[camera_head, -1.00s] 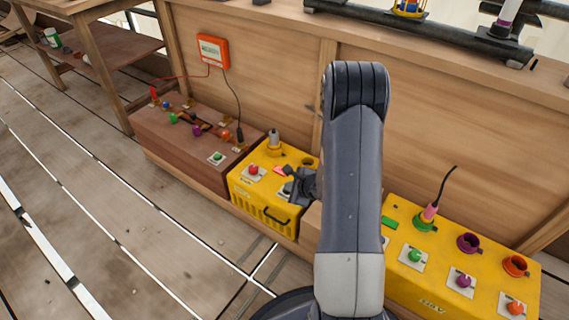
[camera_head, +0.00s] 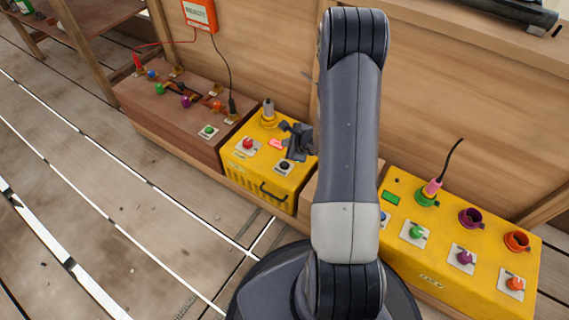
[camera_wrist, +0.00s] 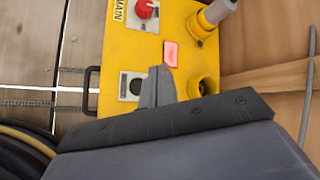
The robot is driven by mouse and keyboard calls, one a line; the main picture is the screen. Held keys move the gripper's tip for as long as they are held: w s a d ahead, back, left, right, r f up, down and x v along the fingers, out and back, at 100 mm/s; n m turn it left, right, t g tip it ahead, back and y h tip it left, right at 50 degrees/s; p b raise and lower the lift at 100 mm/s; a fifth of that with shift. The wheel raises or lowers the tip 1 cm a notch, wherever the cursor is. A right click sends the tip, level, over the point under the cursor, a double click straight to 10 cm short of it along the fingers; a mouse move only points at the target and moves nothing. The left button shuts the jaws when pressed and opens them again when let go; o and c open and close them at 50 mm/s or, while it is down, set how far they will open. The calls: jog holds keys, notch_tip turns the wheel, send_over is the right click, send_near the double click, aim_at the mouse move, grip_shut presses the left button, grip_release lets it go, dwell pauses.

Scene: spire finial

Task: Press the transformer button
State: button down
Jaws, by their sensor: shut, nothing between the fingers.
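A yellow box (camera_head: 243,178) labelled MAIN in the wrist view stands left of my arm. My gripper (camera_head: 286,128) is shut and empty above the box's back right part. In the wrist view its fingers (camera_wrist: 158,75) overlap the black button (camera_wrist: 133,86). I cannot tell a gap or contact. I cannot tell which box is the transformer.
A brown box (camera_head: 158,115) with coloured knobs and a green button (camera_head: 208,130) stands on the left. A pink plug (camera_head: 432,188) sits in the right box's green socket. The plank floor in front is open.

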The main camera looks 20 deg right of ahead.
jog(key=b, duration=0.4)
send_over(287, 166)
notch_tip(287, 166, down, 7)
jog(key=shift+r, duration=0.15)
jog(key=shift+f+b, duration=0.9)
jog(key=shift+b, duration=0.3)
jog(key=shift+f, duration=0.1)
dwell(0.7)
jog(key=shift+f+b, duration=0.35)
jog(key=shift+b, duration=0.4)
jog(key=shift+f+b, duration=0.4)
jog(key=shift+b, duration=0.3)
dwell(0.4)
jog(key=shift+r, duration=0.2)
jog(key=shift+r+p, duration=0.35)
jog(key=shift+r, duration=0.3)
jog(key=shift+r, duration=0.15)
